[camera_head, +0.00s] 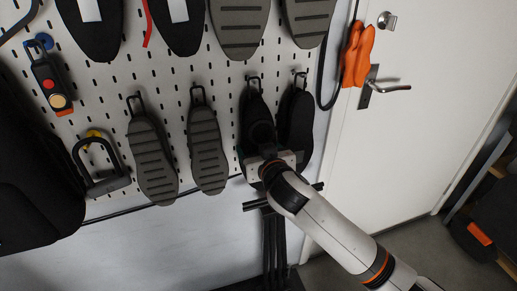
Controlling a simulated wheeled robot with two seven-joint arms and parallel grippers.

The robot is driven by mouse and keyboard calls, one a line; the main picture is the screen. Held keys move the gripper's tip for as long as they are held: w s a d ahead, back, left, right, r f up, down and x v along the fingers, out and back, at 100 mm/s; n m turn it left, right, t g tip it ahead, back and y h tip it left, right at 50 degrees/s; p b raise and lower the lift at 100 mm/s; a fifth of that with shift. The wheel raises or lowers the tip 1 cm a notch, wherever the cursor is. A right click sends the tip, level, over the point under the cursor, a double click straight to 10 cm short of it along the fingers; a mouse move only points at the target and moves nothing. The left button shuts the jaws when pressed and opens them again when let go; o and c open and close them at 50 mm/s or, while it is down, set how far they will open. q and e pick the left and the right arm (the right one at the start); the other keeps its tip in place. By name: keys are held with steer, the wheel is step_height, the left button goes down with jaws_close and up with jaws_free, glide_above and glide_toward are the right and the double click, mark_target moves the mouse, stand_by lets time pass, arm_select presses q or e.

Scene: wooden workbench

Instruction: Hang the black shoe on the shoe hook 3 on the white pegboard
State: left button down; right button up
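The white pegboard (175,75) fills the upper left of the head view. Two black shoes are at the right of its lower row: one (254,106) in line with a wire hook (254,82), the other (296,122) at the rightmost hook (300,77). Both are upright with toes down. My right gripper (268,165) is over the lower part of the left black shoe. My wrist hides its fingertips, so I cannot tell whether they are closed on the shoe. My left gripper is not in view.
Two grey-soled shoes (152,160) (208,150) hang left of the black ones; more shoes (240,25) hang above. A padlock (100,170), a black bag (35,170) and orange gloves (357,53) hang nearby. A white door (430,130) stands at right.

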stand_by(0.3)
steer(key=o, duration=1.2)
